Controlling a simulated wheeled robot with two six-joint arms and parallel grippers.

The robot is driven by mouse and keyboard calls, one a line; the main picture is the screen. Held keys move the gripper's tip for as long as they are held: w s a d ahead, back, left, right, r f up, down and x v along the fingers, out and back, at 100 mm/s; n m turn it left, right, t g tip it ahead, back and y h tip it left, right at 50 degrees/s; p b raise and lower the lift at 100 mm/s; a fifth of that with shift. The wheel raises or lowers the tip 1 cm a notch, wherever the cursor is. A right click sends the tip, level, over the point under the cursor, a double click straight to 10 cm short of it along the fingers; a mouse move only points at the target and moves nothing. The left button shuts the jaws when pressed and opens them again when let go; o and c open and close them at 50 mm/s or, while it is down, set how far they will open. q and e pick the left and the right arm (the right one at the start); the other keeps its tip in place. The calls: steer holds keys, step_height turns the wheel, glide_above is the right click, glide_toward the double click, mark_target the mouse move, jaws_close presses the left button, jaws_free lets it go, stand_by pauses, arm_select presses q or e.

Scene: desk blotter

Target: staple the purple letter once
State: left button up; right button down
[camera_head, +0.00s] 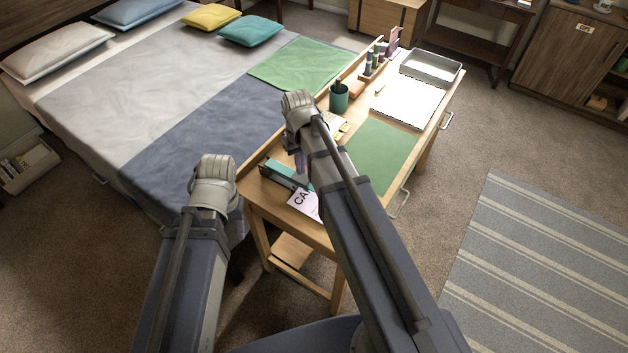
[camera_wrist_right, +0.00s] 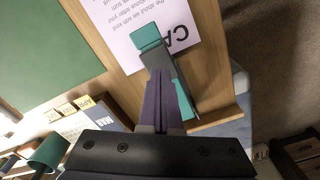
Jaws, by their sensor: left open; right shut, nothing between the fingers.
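The purple letter (camera_head: 303,203), a pale lilac sheet with large "CA" lettering, lies at the near end of the desk. It also shows in the right wrist view (camera_wrist_right: 118,30). The teal and dark grey stapler (camera_head: 277,172) lies beside it. In the right wrist view the stapler's teal head (camera_wrist_right: 147,34) overlaps the letter's edge; I cannot tell whether paper is between its jaws. My right gripper (camera_wrist_right: 159,74) is shut and empty, its purple fingertips at the stapler; contact is unclear. My left gripper (camera_head: 238,228) is left of the desk, mostly hidden behind its wrist.
A green blotter (camera_head: 378,153) covers the desk's middle. A dark green cup (camera_head: 339,98), white paper (camera_head: 408,101) and a metal tray (camera_head: 432,66) stand farther back. Small labelled cards (camera_wrist_right: 66,108) lie near the right gripper. The bed (camera_head: 150,100) borders the desk's left side.

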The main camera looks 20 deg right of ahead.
steer(key=shift+r+p, duration=1.6)
steer(key=shift+r, duration=0.25)
steer(key=s+a+n+h, duration=0.1)
steer(key=s+a+n, duration=0.1)
steer(key=s+a, duration=0.8)
steer(key=s, duration=0.4)
steer(key=shift+s+a, duration=0.2)
steer(key=shift+a, duration=0.05)
